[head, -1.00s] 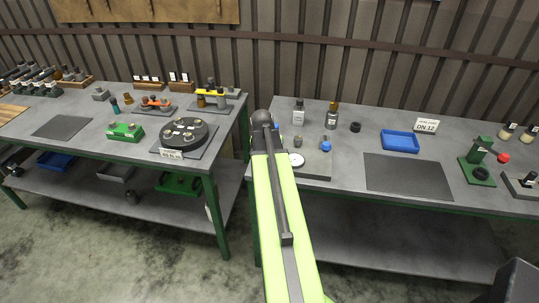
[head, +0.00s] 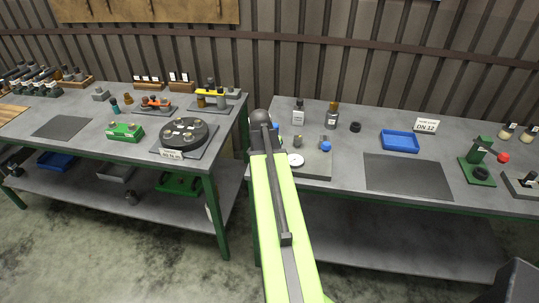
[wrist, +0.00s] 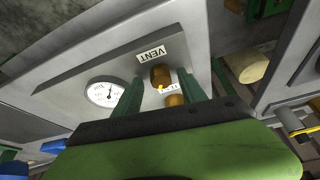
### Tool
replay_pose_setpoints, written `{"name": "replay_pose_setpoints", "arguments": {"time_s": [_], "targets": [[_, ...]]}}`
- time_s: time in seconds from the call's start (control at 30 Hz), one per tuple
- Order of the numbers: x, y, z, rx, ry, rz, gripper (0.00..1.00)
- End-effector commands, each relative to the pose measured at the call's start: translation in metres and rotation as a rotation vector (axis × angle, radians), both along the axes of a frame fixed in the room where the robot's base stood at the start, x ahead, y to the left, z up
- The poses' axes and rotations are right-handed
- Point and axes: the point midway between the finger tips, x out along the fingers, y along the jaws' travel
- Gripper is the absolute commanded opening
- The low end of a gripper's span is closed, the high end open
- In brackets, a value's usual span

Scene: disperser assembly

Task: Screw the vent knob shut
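In the wrist view the vent knob (wrist: 160,74), brown with a small yellow mark, stands beside the VENT label (wrist: 150,53) on a grey panel. A second brown piece (wrist: 175,100) shows nearer my gripper, with a small partly hidden label between the two. My gripper (wrist: 162,80) is open, with one green finger on each side of the knob in the picture. Both fingers look apart from it; their depth relative to it is hard to tell. In the head view my arm hides the gripper and the knob.
A round white gauge (wrist: 105,92) sits left of the fingers; it also shows in the head view (head: 296,160). A blue tray (head: 400,141) and dark mat (head: 408,175) lie to the right.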

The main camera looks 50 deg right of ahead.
Motion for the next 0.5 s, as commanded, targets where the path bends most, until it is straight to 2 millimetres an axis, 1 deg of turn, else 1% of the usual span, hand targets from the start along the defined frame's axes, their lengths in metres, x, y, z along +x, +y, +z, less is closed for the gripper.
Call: {"name": "replay_pose_setpoints", "arguments": {"time_s": [0.17,0.27,0.37,0.5], "targets": [[0.001,0.0,0.0,0.0,0.0,0.001,0.49],[0.0,0.001,0.004,0.0,-0.002,0.002,0.49],[-0.001,0.004,0.013,0.0,-0.002,0.002,0.49],[-0.005,0.012,0.037,0.0,-0.001,0.003,0.49]]}}
